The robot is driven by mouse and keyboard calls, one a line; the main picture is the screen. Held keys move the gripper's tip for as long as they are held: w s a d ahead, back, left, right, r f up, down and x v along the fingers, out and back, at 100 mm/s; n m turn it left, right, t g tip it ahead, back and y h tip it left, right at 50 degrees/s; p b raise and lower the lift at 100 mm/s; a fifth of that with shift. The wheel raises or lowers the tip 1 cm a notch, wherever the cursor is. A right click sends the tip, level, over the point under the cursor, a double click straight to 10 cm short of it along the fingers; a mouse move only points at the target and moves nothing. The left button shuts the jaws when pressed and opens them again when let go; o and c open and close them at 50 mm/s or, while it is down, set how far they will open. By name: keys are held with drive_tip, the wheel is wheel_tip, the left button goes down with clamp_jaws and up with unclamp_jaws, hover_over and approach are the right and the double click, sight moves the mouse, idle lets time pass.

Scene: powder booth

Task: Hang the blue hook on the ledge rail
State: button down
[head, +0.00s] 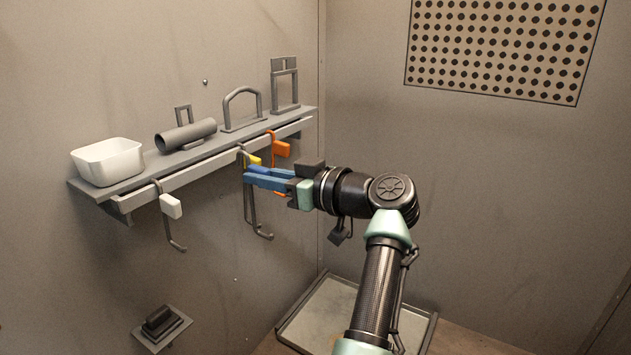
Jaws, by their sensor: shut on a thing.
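The blue hook shows mainly as a dark blue tag (258,169) between the fingertips of my gripper (251,174), just in front of the ledge rail (185,178). My gripper reaches in from the right, with light blue fingers shut on the tag. Grey hook rods hang below the fingertips. They overlap a yellow-tagged hook (253,160), so I cannot tell which rod belongs to which hook. The fingers and the yellow tag hide the blue hook's top, and I cannot tell whether it touches the rail.
A white-tagged hook (171,206) hangs at the rail's left and an orange-tagged hook (281,149) to the right. The shelf (227,132) above holds a white bin (107,162), a grey tube (186,135) and grey frames (243,108). A tray (326,318) lies on the floor.

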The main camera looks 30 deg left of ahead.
drive_tip(key=shift+g, duration=0.3)
drive_tip(key=shift+s+a+r+b, duration=0.1)
drive_tip(key=shift+s+a, duration=0.1)
drive_tip(key=shift+a, duration=1.45)
drive_tip(key=shift+s+a+b, duration=0.1)
drive_tip(key=shift+s+a, duration=0.1)
drive_tip(key=shift+a, duration=1.4)
drive_tip(key=shift+s+a+r+b, duration=0.1)
drive_tip(key=shift+s+a, duration=0.1)
drive_tip(key=shift+a, duration=1.45)
drive_tip(key=shift+f+b, duration=1.1)
drive_tip(key=shift+f, duration=0.45)
drive_tip(key=c, duration=0.7)
unclamp_jaws()
drive_tip(key=shift+c, duration=0.2)
drive_tip(key=d+r+p, duration=0.1)
drive_tip(key=d+p, duration=0.2)
drive_tip(key=d, duration=1)
drive_tip(key=shift+r, duration=0.25)
